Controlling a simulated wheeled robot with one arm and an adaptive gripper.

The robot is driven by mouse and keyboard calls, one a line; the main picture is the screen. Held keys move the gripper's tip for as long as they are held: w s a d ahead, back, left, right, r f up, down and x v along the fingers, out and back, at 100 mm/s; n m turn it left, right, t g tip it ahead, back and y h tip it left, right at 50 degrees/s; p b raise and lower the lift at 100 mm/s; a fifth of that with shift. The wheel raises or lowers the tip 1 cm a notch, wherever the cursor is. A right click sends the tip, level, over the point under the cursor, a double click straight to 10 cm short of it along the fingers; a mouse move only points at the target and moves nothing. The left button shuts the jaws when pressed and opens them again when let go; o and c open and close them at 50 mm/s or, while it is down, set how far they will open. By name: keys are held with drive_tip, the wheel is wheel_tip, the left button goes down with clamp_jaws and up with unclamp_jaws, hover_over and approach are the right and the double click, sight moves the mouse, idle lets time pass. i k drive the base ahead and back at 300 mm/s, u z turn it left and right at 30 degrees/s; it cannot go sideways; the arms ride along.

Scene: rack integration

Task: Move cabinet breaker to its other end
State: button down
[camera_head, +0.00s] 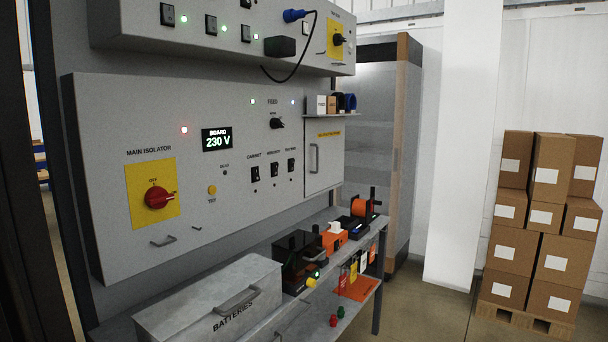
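The cabinet breaker (255,174) is a small black toggle on the grey electrical panel (105,150), under the label CABINET. It is the leftmost of three similar black breakers in a row. It is too small to tell for sure which end its lever is at. My gripper is not in view, and nothing touches the breaker.
A red main isolator knob (159,198) on a yellow plate sits left of the breakers. Below the panel, a bench (344,305) holds a grey BATTERIES box (215,298) and several tools. Stacked cardboard boxes (513,250) stand on a pallet at right.

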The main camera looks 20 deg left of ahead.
sight(256, 171)
drive_tip(key=u, duration=0.15)
drive_tip(key=i, duration=1)
drive_tip(key=u, duration=1.1)
drive_tip(key=i, duration=0.6)
drive_tip(key=u, duration=0.65)
